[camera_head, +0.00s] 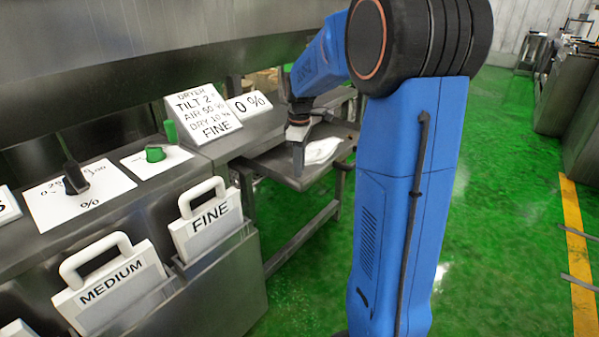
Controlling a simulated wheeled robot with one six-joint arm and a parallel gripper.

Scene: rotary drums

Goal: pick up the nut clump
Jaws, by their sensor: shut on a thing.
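My gripper (300,148) points down over a grey metal tray table (283,173) beyond the sign panel. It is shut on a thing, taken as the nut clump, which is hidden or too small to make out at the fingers. A pale white item (322,150) lies on the tray just right of the fingers. I cannot tell whether the fingertips touch the tray.
A black knob (75,179) and a green knob (155,154) sit on the panel. MEDIUM (110,285) and FINE (210,223) handled plates hang in front. Green floor is open at right.

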